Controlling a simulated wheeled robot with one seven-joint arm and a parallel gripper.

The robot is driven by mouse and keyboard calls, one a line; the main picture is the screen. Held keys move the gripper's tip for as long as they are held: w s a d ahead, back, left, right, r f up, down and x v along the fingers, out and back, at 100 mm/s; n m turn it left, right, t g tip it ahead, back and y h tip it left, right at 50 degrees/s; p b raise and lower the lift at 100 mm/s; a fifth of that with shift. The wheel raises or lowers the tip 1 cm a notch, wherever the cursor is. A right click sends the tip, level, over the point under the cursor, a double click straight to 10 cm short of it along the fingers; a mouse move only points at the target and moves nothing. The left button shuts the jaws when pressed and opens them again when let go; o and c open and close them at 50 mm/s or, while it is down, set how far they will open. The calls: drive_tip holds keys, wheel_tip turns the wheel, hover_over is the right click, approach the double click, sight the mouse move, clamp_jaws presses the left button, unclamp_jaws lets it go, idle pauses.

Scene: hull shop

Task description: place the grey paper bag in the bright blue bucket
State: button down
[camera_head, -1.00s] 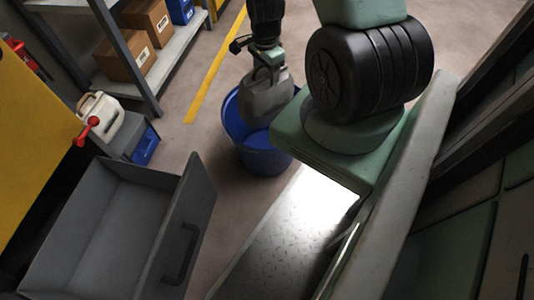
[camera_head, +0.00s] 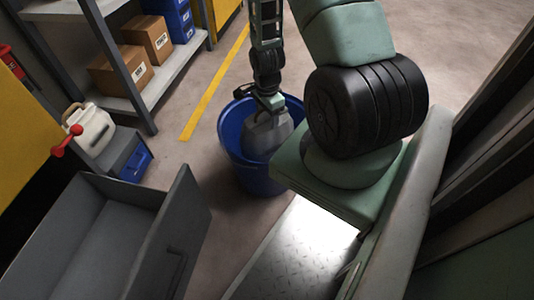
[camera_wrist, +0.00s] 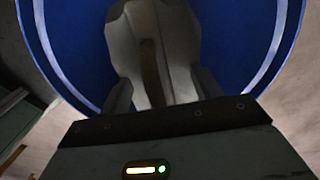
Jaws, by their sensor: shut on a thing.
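The bright blue bucket (camera_head: 232,148) stands on the floor in the middle of the head view. The grey paper bag (camera_head: 268,134) hangs from my gripper (camera_head: 270,101), inside the bucket's rim. In the wrist view the bag (camera_wrist: 150,35) is between the two fingers of my gripper (camera_wrist: 155,85), with the bucket's blue wall (camera_wrist: 75,40) around it. My gripper is shut on the bag's upper part. The bag's underside is hidden, so I cannot tell if it touches the bucket's floor.
An open grey drawer (camera_head: 172,235) is at lower left. A shelf (camera_head: 172,68) with cardboard boxes (camera_head: 148,36) is at upper left. Bare floor lies behind the bucket.

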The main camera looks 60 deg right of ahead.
wheel_tip(320, 180, down, 14)
drive_tip(key=b, duration=0.6)
drive_tip(key=shift+r+b, duration=0.25)
drive_tip(key=shift+b, duration=0.15)
drive_tip(key=shift+f, duration=0.15)
drive_tip(key=shift+c, duration=1.6)
unclamp_jaws()
